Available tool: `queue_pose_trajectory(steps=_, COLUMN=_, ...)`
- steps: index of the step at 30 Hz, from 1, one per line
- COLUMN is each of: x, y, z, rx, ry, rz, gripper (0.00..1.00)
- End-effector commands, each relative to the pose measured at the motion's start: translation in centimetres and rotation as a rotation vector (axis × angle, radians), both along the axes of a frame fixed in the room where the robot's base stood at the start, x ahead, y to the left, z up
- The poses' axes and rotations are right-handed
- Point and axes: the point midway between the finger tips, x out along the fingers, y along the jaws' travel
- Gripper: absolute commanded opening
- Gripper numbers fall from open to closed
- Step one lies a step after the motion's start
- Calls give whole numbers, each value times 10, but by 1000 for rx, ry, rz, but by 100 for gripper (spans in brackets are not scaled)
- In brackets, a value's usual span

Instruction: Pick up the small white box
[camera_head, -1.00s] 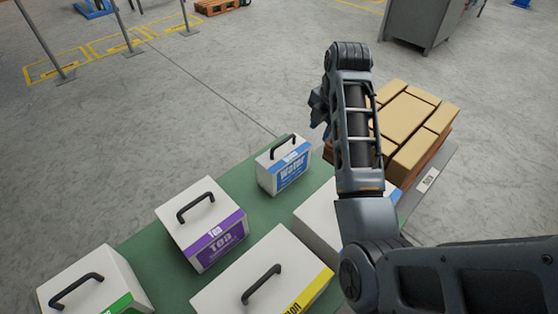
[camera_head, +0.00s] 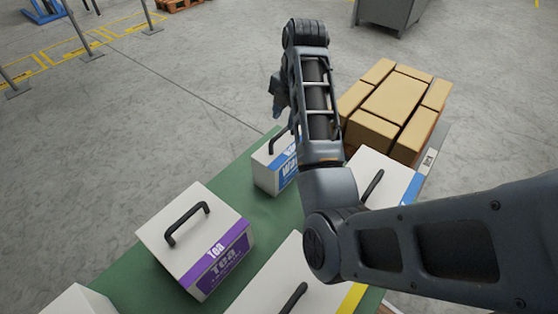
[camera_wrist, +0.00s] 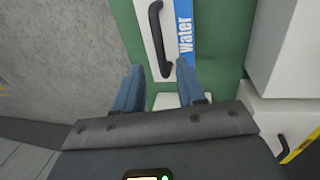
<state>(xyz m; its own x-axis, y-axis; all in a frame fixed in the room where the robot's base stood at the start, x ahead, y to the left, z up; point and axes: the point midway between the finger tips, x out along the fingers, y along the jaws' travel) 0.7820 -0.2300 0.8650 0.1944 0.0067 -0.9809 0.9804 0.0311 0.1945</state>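The small white box (camera_head: 265,172) with a blue "Water" label and a black handle stands on the green table top (camera_head: 264,211), near its far end. My arm hides part of its right side. In the wrist view the small white box (camera_wrist: 148,30) lies ahead of my gripper (camera_wrist: 157,84), its black handle (camera_wrist: 159,40) running between and beyond the fingertips. The two blue-grey fingers are apart with a gap between them. The near end of the handle is close to the fingertips; I cannot tell if they touch.
A larger Tea box (camera_head: 190,240) with a purple label stands nearer. A yellow-labelled box (camera_head: 275,285) and a blue-edged white box (camera_head: 376,165) stand to the right. Stacked brown cartons (camera_head: 398,105) are beyond the table at the right. Open floor (camera_head: 150,120) lies at the left.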

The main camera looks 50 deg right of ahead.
Motion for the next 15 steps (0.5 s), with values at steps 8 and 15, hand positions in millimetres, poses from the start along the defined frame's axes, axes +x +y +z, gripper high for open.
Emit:
queue_pose_trajectory(steps=8, x=5, y=1, z=-27, rx=1, ry=1, rz=0, gripper=40)
queue_pose_trajectory(steps=15, x=11, y=2, z=-60, rx=2, ry=2, rz=0, gripper=40)
